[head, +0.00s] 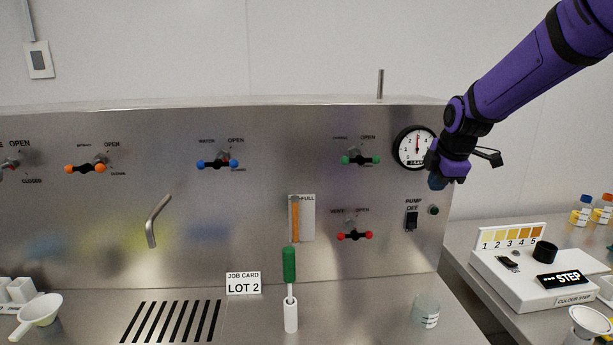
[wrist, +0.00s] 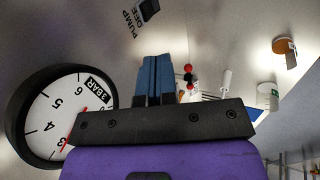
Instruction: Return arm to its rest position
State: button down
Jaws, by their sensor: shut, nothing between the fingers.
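My purple arm reaches in from the upper right in the head view. My gripper (head: 437,180) hangs in front of the steel panel (head: 270,190), just below and right of the pressure gauge (head: 414,147). In the wrist view the two blue fingers of my gripper (wrist: 153,80) are together with nothing between them. The gauge (wrist: 48,115) stands close at the left of the wrist view, its face upside down. The pump switch (head: 411,220) is below my gripper on the panel and reads OFF.
The green (head: 361,160) and red (head: 354,236) valve handles are left of my gripper. A clear beaker (head: 425,311) and a green-handled brush (head: 290,290) stand on the bench below. A colour step device (head: 530,275) sits on the right-hand bench. Space above the panel is mostly clear.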

jog(key=s+a+r+m, duration=0.3)
jog(key=s+m, duration=0.1)
jog(key=s, duration=0.4)
jog(key=s+a+r+m, duration=0.2)
jog(key=s+r+m, duration=0.2)
jog(key=s, duration=0.4)
jog(key=s+a+m, duration=0.1)
jog(key=s+m, duration=0.8)
jog(key=s, duration=0.7)
jog(key=shift+s+f, duration=0.35)
jog(key=shift+f, duration=0.1)
